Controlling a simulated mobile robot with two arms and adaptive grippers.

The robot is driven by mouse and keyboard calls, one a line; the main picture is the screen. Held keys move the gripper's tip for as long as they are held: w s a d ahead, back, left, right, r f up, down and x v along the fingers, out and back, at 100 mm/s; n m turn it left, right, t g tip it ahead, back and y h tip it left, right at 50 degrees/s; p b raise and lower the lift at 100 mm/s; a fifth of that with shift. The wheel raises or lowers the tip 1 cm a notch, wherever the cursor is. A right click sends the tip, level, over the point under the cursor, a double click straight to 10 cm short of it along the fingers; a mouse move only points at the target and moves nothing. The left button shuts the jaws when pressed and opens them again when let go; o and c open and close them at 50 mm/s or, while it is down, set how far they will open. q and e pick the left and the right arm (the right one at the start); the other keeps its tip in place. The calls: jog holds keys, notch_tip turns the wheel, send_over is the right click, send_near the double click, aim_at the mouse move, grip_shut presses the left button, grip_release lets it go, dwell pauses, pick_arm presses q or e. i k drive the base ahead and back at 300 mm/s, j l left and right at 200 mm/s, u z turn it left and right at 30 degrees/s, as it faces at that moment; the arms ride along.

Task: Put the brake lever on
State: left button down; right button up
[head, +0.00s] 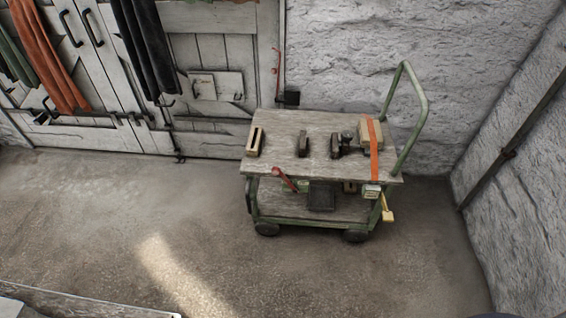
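A green-framed trolley (307,201) with a wooden top and a lower shelf stands on the floor by the wall. A red-ended lever (284,178) slants up to the left at the trolley's front, between top and shelf; it may be the brake lever. A small yellow piece (387,210), like a pedal, sticks out low at the trolley's right end. I cannot tell from here whether the lever is engaged. Neither of my grippers is in view.
On the trolley top are a slotted wooden block (255,142), small dark blocks (303,145), and a box (371,134) under an orange strap (375,160). A dark tray-like thing (321,197) is on the shelf. Floor in front is clear; the right wall (525,180) is near.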

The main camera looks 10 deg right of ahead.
aim_at(275, 171)
jog(key=i+l+z, duration=0.1)
jog(key=l, duration=0.4)
jog(key=i+l+z, duration=0.15)
jog(key=i+l, duration=0.15)
jog(key=l, duration=0.15)
jog(key=i+l+z, duration=0.1)
jog(key=i+l, duration=0.15)
jog(key=l, duration=0.2)
jog(key=i+l+z, duration=0.15)
jog(key=l, duration=0.25)
jog(key=i, duration=0.1)
